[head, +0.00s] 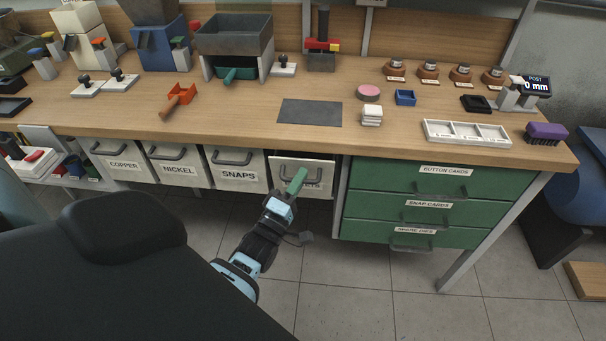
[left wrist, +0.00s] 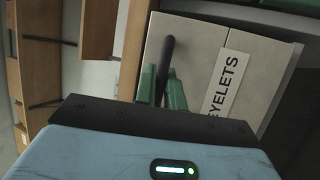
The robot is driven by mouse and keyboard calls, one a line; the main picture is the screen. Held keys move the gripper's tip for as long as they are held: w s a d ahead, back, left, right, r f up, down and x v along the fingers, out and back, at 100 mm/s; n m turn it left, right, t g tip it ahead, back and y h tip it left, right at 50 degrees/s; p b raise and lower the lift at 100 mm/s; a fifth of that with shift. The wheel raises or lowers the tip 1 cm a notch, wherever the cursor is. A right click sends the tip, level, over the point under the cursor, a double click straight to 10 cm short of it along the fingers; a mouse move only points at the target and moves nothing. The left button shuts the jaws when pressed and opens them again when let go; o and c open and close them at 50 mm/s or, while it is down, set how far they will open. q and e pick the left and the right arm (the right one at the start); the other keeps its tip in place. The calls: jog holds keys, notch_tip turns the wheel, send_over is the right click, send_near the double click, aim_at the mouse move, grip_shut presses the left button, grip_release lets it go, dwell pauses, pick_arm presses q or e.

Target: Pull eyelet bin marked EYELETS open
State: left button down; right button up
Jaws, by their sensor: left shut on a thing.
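The eyelet bin (head: 279,178) is a pale grey bin under the bench, at the right end of the row of bins. Its EYELETS label (left wrist: 223,84) is readable in the left wrist view and partly covered by my gripper in the head view. Its dark bar handle (left wrist: 167,52) runs between my green fingers. My left gripper (head: 297,181) is at the bin's front and shut on the handle; it also shows in the left wrist view (left wrist: 161,88). How far the bin stands out is hard to tell. My right gripper is not in view.
Bins marked SNAPS (head: 238,175), NICKEL (head: 178,170) and COPPER (head: 122,166) hang to the left. A green drawer cabinet (head: 385,206) stands to the right. The bench top (head: 225,125) carries several tools and trays. The tiled floor (head: 345,290) before the bins is clear.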

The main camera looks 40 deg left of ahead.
pick_arm(q)
jog(key=s+d+f+m+t+h+b, duration=0.1)
jog(key=s+d+f+m+t+b, duration=0.2)
jog(key=s+f+b, duration=0.2)
jog(key=shift+t+h+b, duration=0.3)
jog(key=shift+t+b, duration=0.1)
jog(key=shift+b, duration=1.2)
jog(key=shift+s+d, duration=0.1)
jog(key=c, duration=1.8)
grip_release()
jog(key=b+v, duration=0.1)
jog(key=v, duration=0.6)
jog(key=shift+s+f, duration=0.2)
jog(key=shift+s, duration=0.15)
